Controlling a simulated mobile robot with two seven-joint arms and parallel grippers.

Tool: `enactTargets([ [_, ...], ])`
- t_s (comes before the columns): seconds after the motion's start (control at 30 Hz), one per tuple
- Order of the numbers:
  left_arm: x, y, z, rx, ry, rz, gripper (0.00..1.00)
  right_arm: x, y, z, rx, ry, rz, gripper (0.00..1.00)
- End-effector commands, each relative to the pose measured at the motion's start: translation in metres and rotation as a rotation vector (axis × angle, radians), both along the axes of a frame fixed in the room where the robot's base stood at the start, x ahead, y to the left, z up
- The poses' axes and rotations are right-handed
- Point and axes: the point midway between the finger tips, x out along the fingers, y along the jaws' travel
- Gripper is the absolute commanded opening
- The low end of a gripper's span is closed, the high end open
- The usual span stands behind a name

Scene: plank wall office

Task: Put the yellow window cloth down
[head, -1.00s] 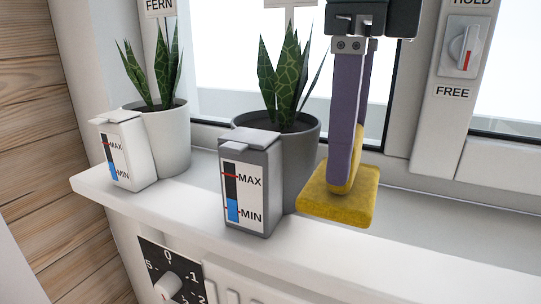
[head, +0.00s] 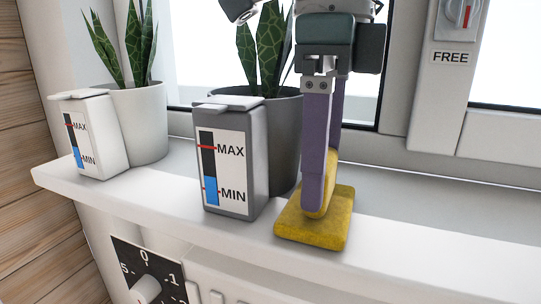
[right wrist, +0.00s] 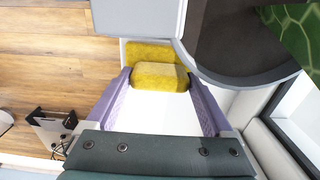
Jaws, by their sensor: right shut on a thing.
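The yellow window cloth (head: 316,230) is a flat yellow pad with a raised yellow grip on top. My right gripper (head: 319,190) points down and is shut on the raised grip, with one purple finger on each side. The pad lies level at the sill's front part, right of the grey box; I cannot tell whether it touches the sill. In the right wrist view the cloth (right wrist: 160,76) sits between the fingertips (right wrist: 159,80). My left gripper is not in view.
The white window sill (head: 420,236) is clear to the right of the cloth. A grey MAX/MIN box (head: 256,165) and a dark grey plant pot (head: 285,135) stand close to its left. A white box (head: 105,135) and white pot (head: 150,120) stand farther left. A dial (head: 146,289) is below.

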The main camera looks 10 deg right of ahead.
Motion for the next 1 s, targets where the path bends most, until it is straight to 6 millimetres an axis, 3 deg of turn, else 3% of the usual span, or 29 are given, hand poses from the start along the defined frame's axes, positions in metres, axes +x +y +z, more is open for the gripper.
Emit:
enactTargets([
  [0.13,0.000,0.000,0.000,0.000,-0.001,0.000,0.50,0.000,0.000,-0.001,0.000,0.000,0.000,1.00],
  [0.47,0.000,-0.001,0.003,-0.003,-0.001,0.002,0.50,0.000,0.000,0.003,0.000,0.000,-0.001,1.00],
  [0.67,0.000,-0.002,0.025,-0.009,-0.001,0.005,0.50,0.000,0.000,0.031,0.001,-0.002,0.000,1.00],
  [1.0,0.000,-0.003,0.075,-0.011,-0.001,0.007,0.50,0.001,-0.004,0.095,0.002,-0.001,0.000,1.00],
])
